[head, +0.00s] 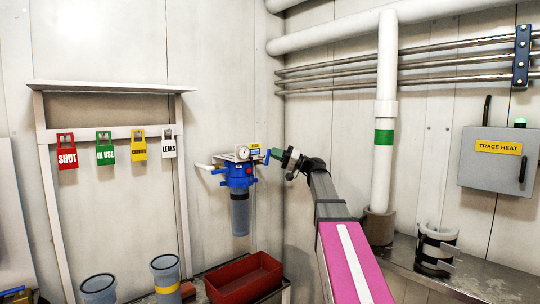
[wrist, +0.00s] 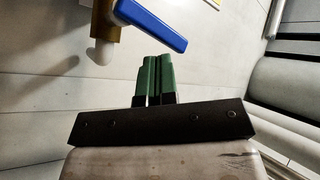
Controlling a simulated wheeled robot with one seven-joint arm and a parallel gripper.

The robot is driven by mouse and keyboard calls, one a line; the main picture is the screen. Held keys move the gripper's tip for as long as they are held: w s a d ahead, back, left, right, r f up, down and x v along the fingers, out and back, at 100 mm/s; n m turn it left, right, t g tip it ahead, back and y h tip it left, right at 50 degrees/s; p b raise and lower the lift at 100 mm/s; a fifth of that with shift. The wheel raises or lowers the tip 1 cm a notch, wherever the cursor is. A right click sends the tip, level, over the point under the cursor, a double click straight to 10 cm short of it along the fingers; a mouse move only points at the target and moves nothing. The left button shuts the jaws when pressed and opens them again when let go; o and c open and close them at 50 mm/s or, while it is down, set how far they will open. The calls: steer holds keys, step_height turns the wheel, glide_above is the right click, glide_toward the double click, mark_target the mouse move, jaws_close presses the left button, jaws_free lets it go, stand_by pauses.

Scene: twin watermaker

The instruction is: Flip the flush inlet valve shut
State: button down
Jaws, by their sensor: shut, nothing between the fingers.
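A blue valve lever (wrist: 152,24) shows at the top of the wrist view, on a brass-coloured valve body (wrist: 103,22) with a white rounded pipe end below it. The lever slants down to the right. My gripper (wrist: 152,58) has its green fingers pressed together, with nothing between them. Its tips are just below the lever in that picture and look apart from it. In the head view my gripper (head: 272,155) is at the right side of the blue filter unit (head: 238,176). The lever is too small there to tell its position clearly.
The filter unit has a round gauge (head: 242,152) and hangs on the wall. A red tray (head: 243,279) lies below. A rack with hanging tags (head: 105,150) stands left. A white pipe (head: 386,130) and grey trace heat box (head: 497,163) are right.

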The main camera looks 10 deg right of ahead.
steer(key=shift+s+a+r, duration=0.1)
steer(key=shift+s+a, duration=0.15)
steer(key=shift+a, duration=0.15)
stand_by(0.4)
stand_by(0.4)
steer(key=shift+w+d+f, duration=0.15)
steer(key=shift+w+d, duration=0.2)
steer(key=shift+d, duration=0.15)
steer(key=shift+w+d+f, duration=0.15)
steer(key=shift+w+d, duration=0.15)
steer(key=shift+d, duration=0.15)
steer(key=shift+w+d, duration=0.1)
steer(key=d, duration=0.1)
steer(key=w+d+f, duration=0.1)
steer(key=w+d, duration=0.1)
steer(key=shift+w+d+f, duration=0.15)
steer(key=shift+w+d, duration=0.1)
steer(key=shift+d, duration=0.15)
steer(key=shift+s, duration=0.1)
